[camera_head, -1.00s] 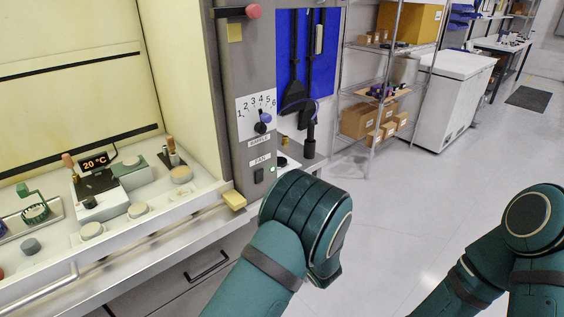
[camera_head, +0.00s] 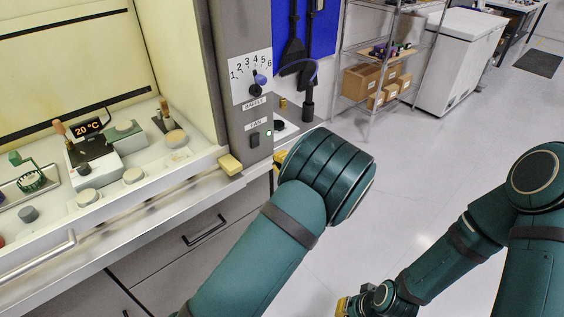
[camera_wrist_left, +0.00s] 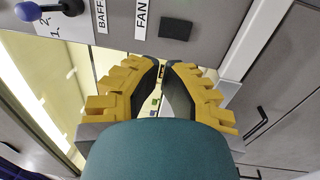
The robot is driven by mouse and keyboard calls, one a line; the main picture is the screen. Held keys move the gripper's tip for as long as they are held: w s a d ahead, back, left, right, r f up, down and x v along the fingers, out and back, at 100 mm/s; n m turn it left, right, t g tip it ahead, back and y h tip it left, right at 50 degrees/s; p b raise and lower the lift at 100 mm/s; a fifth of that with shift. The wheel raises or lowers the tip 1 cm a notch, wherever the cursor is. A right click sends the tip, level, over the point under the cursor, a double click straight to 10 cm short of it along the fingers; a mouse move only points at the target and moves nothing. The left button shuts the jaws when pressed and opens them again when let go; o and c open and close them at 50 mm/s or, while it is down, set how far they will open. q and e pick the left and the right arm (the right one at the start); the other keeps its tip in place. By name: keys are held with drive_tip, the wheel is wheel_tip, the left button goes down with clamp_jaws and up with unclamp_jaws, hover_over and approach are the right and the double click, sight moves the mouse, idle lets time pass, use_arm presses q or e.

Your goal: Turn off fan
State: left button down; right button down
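My right gripper (camera_head: 343,306) barely shows at the bottom edge.
A baffle knob (camera_head: 255,88) with a numbered dial sits above the switch. Left is the hood bench with a 20 °C hotplate (camera_head: 92,146). A wire shelf (camera_head: 380,75) and white freezer (camera_head: 462,65) stand behind; floor is free at right.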

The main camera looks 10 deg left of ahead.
sight(254, 137)
use_arm(q)
drive_tip(key=x, duration=1)
drive_tip(key=shift+a, duration=0.1)
